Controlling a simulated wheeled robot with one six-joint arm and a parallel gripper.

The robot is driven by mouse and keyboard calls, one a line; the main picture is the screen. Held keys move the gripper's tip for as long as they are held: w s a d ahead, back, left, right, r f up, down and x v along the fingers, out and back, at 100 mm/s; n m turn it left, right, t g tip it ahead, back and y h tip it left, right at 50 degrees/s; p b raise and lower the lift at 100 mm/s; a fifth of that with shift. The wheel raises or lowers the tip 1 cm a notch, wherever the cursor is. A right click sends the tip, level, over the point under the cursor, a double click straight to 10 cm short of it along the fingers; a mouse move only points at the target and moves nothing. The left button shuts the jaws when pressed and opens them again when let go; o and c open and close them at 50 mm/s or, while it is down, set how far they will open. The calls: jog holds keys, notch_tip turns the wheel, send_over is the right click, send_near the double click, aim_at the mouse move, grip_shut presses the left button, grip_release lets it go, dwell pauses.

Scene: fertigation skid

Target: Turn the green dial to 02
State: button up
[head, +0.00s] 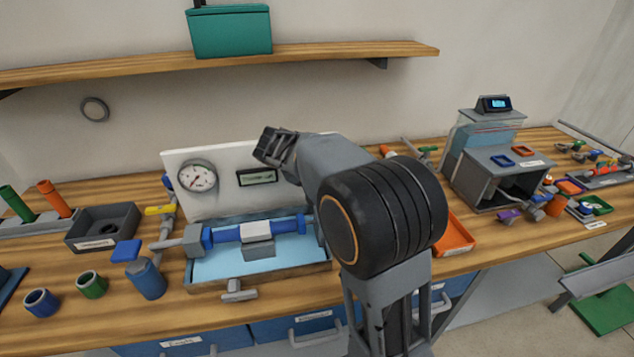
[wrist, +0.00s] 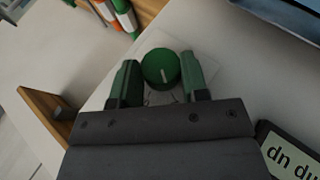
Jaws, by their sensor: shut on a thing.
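In the wrist view the green dial (wrist: 161,66) is a round knob with a pale pointer line on its face, set on a white plate (wrist: 153,40). My gripper (wrist: 160,74) has one finger on each side of the dial and is shut on it. The pointer line runs roughly up and down in this view. The scale marks around the dial are mostly hidden or too small to read, so I cannot tell its setting. In the head view the dial is not visible; my arm reaches toward the upright white panel (head: 222,201).
The panel carries a round gauge (head: 197,177) and a small display (head: 257,177). A blue tray (head: 205,272) with a blue pipe (head: 225,235) lies in front of it. A grey box (head: 495,170) stands to the right. A wooden shelf (head: 330,50) runs above.

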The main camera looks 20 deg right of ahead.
jog(key=shift+a+f+h+b, duration=0.1)
jog(key=shift+f+h+b, duration=0.1)
jog(key=shift+h+b, duration=0.3)
jog(key=shift+r, duration=0.1)
jog(key=o, duration=0.9)
jog(key=shift+r, duration=0.1)
jog(key=v, duration=1.3)
jog(key=shift+a+r, duration=0.1)
jog(key=shift+a, duration=0.3)
